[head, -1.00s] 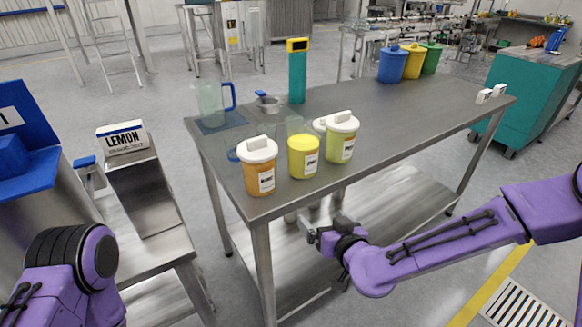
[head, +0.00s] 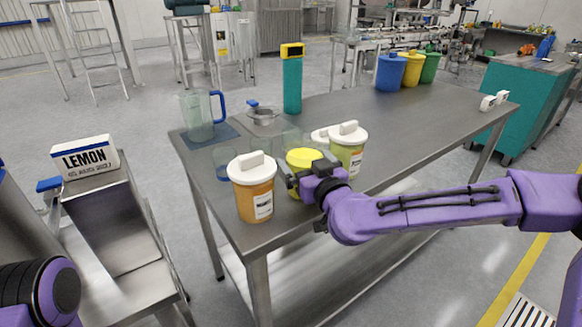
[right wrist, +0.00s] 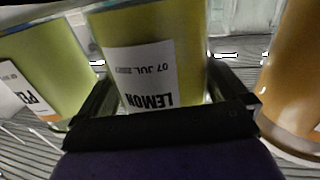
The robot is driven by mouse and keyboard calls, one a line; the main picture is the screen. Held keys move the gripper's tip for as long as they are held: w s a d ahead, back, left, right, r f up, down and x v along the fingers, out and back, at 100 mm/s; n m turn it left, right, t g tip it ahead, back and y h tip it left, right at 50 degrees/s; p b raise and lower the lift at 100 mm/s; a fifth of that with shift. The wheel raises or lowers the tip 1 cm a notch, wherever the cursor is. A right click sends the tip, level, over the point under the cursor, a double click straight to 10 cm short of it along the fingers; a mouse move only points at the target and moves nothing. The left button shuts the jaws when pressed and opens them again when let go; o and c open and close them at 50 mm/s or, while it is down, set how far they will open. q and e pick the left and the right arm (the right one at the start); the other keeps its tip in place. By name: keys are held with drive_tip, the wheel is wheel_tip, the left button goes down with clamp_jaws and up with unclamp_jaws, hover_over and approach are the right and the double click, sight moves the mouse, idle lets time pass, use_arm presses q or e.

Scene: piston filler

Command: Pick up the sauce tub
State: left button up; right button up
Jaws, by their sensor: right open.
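A yellow-lidded yellow tub (head: 303,157) stands upright on the steel table, between an orange tub (head: 252,200) and a green tub (head: 347,152) that both have white lids. My right gripper (head: 305,170) is at the yellow tub and hides much of its body. In the right wrist view the yellow tub (right wrist: 148,28) has an upside-down LEMON label and stands between my open fingers. The right wrist view also shows the green tub (right wrist: 50,65) at left and the orange tub (right wrist: 296,75) at right, close outside the fingers. My left gripper is out of view.
A pitcher (head: 200,115), a small metal pan (head: 262,115) and a teal device (head: 292,82) stand behind the tubs. Clear cups stand close behind them. A LEMON box (head: 85,157) tops a steel chute at left.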

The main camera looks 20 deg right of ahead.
drive_tip(key=shift+s+d+r, duration=0.1)
drive_tip(key=shift+s+d, duration=0.05)
drive_tip(key=shift+d, duration=0.05)
drive_tip(key=shift+s+r, duration=0.15)
drive_tip(key=shift+s, duration=0.15)
drive_tip(key=c, duration=0.4)
drive_tip(key=shift+a, duration=0.15)
drive_tip(key=c, duration=0.5)
drive_tip(key=shift+w+a, duration=0.15)
drive_tip(key=shift+w, duration=0.05)
drive_tip(key=shift+c, duration=1.3)
